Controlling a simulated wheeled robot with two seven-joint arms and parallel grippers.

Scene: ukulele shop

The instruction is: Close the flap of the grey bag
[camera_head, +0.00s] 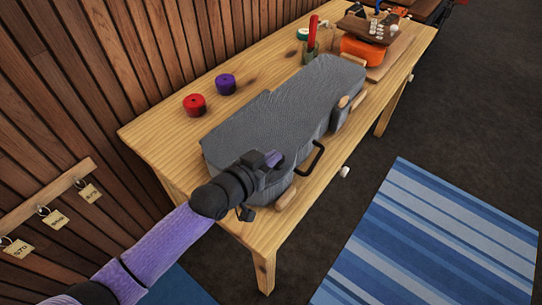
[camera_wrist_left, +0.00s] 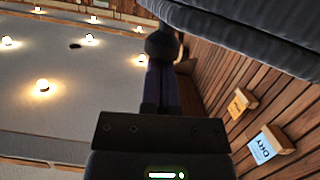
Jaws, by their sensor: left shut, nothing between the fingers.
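The grey bag (camera_head: 275,118) lies lengthwise on the wooden table. Its upper face looks broad and nearly flat, and I cannot tell the flap's edge from the body. A black handle (camera_head: 314,160) sticks out on its right side. My left gripper (camera_head: 271,160) is over the near end of the bag, shut and empty; whether it touches the fabric is unclear. My arm hides part of that end. My right gripper is not in view.
A plank wall borders the left; the floor at right has a blue striped rug (camera_head: 440,235).

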